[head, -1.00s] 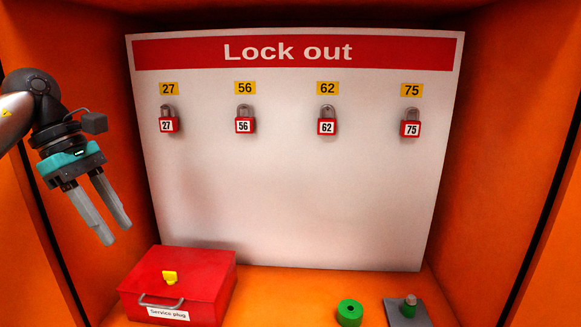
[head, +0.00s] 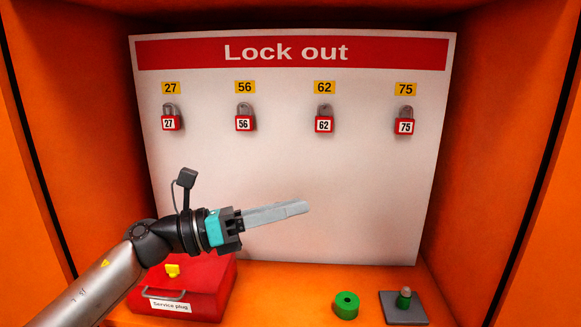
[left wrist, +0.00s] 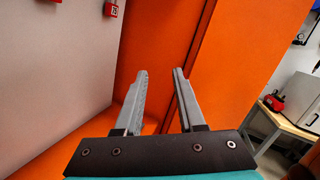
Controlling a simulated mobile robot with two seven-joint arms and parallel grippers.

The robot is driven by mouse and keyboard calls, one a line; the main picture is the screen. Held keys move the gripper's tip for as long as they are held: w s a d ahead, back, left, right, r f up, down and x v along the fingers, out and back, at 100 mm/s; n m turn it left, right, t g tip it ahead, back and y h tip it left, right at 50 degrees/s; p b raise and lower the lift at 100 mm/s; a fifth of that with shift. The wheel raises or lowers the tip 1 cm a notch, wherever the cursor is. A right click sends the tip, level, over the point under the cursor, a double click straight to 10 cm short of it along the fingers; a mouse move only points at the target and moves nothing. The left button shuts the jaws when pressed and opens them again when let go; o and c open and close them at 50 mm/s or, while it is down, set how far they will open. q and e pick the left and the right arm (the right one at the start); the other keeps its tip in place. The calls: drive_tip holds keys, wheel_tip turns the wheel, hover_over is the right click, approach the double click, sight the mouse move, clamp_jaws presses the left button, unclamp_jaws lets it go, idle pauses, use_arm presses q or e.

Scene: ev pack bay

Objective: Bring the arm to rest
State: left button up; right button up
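My left gripper (head: 290,210) is in front of the lower middle of the lockout board in the head view, its fingers pointing right. In the left wrist view the two fingers (left wrist: 160,95) are apart with nothing between them, so it is open and empty. It touches nothing that I can see. My left arm passes in front of the red service plug box and hides part of it. My right gripper is in neither view.
The white Lock out board (head: 300,170) carries red padlocks 27 (head: 171,123), 56 (head: 245,123), 62 (head: 324,124) and 75 (head: 404,126). The red box (head: 205,290) stands lower left.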

use_arm(q)
drive_tip(key=w+a+f+n+t+y, duration=0.1)
drive_tip(key=a+f+n+t+y, duration=0.25)
drive_tip(key=n, duration=0.55)
drive_tip(key=w+a+n+t+y, duration=0.1)
drive_tip(key=a+n+t+y, duration=0.1)
drive_tip(key=n+t+y, duration=0.5)
drive_tip(key=w+a+f+n+t+y, duration=0.1)
drive_tip(key=a+f+n+t, duration=0.2)
drive_tip(key=n, duration=0.7)
drive_tip(key=s+a+f+n+g+y, duration=0.2)
drive_tip(key=s+a+f+n+y, duration=0.15)
drive_tip(key=f+n, duration=0.3)
drive_tip(key=s+a+f+n+g+y, duration=0.3)
drive_tip(key=s+f+n, duration=0.15)
drive_tip(key=f, duration=0.35)
drive_tip(key=s+f+n+g, duration=0.4)
drive_tip(key=s+f+g, duration=0.15)
drive_tip(key=s, duration=0.55)
drive_tip(key=s+f+n+g, duration=0.45)
drive_tip(key=s+f, duration=0.25)
drive_tip(key=s, duration=0.4)
wheel_tip(320, 180, down, 22)
drive_tip(key=s+g, duration=0.2)
drive_tip(key=s+a+f+m, duration=0.1)
drive_tip(key=s+a+f, duration=0.2)
drive_tip(key=s+f, duration=1.1)
drive_tip(key=shift+s+g+y, duration=0.3)
drive_tip(key=shift+s+g, duration=0.15)
drive_tip(key=shift+s, duration=0.25)
